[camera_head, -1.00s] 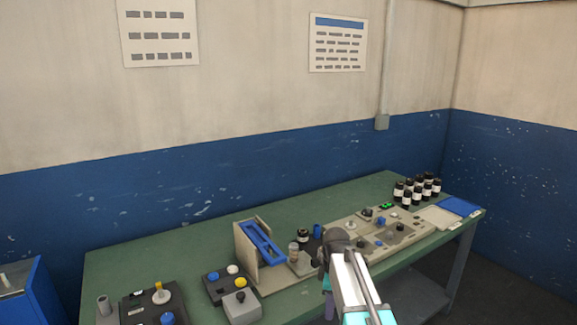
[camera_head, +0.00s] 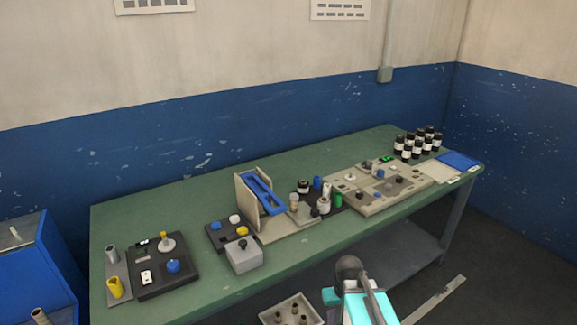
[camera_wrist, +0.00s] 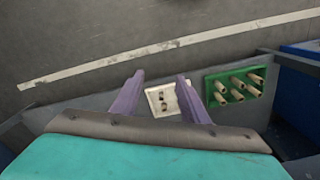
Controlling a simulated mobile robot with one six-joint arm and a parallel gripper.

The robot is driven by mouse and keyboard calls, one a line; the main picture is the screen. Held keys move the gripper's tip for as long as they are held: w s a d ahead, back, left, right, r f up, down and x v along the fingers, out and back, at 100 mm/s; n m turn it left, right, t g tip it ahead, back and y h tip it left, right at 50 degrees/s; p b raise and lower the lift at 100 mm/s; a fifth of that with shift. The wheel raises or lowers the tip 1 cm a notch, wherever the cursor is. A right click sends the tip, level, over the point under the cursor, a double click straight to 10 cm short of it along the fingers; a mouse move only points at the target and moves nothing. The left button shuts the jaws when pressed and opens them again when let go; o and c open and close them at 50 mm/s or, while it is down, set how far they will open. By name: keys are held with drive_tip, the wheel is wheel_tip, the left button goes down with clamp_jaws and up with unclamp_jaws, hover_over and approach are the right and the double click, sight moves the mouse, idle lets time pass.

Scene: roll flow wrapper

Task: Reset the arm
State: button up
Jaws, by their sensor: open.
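My gripper (camera_wrist: 157,90) shows in the wrist view with its two purple fingers spread apart and nothing held between them. It points down toward the floor area. A pale tray (camera_wrist: 150,91) with small dark-topped pieces shows beyond and between the fingers, apart from them. In the head view my arm is at the bottom, right of centre, in front of the bench; my fingers are not visible there. The green bench (camera_head: 195,298) stands behind my arm with its equipment upright on it.
A green rack (camera_wrist: 224,97) of several pale rolls sits right of the fingers. On the bench are a blue-framed stand (camera_head: 245,207), control boxes (camera_head: 243,260), a long panel (camera_head: 350,201) and black bottles (camera_head: 417,150). A pale tray (camera_head: 276,317) lies below the bench front. A blue cabinet (camera_head: 45,265) stands left.

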drive_tip(key=s+f+g, duration=0.3)
drive_tip(key=s+f, duration=0.7)
drive_tip(key=s, duration=0.4)
drive_tip(key=s+f+m+g, duration=0.1)
drive_tip(key=s+f+g, duration=0.1)
drive_tip(key=s+f, duration=0.7)
drive_tip(key=s, duration=0.5)
drive_tip(key=shift+f+m+g, duration=0.3)
drive_tip(key=shift+f+g, duration=0.05)
drive_tip(key=shift+g, duration=0.05)
drive_tip(key=shift+d, duration=0.1)
